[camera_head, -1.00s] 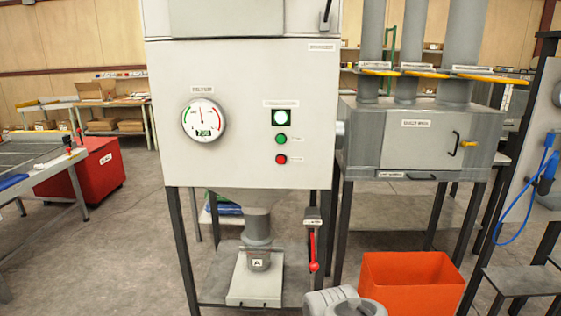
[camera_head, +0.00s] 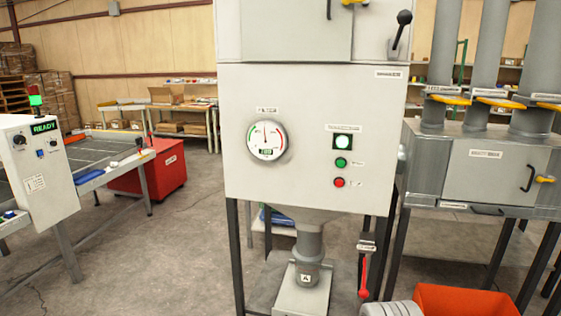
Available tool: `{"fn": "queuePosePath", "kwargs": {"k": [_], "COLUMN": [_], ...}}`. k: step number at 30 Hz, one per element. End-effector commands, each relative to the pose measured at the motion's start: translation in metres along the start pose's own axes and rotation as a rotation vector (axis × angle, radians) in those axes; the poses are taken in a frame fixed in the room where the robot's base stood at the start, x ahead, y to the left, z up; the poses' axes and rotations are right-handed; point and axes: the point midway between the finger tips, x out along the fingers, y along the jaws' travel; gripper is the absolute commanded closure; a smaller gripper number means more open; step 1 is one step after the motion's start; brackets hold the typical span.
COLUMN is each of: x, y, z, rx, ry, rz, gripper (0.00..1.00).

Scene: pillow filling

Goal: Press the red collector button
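The red collector button (camera_head: 339,183) is on the front of the white cabinet (camera_head: 290,185), low on its right side. The green button (camera_head: 341,162) is just above it, and a lit square indicator (camera_head: 342,142) is above that. A round gauge (camera_head: 267,141) is to the left of the buttons. The small labels beside the buttons are too blurred to read. A grey rounded part at the bottom edge looks like part of my arm. My gripper's fingers are not in view.
A lever with a red handle (camera_head: 364,275) hangs below the cabinet's right side. An orange bin (camera_head: 465,300) is on the floor at lower right. A control box reading READY (camera_head: 38,170) and a red container (camera_head: 150,168) are at left. Open floor lies between them and the cabinet.

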Motion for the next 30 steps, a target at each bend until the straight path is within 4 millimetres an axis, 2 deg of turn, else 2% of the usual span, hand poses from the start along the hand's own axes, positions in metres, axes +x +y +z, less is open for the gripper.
{"fn": "queuePosePath", "kwargs": {"k": [1, 11, 30], "x": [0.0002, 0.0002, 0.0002], "y": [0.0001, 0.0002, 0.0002], "z": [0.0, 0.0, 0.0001], "rx": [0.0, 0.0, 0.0], "ry": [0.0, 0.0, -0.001], "rz": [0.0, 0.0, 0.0], "gripper": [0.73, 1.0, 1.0]}}
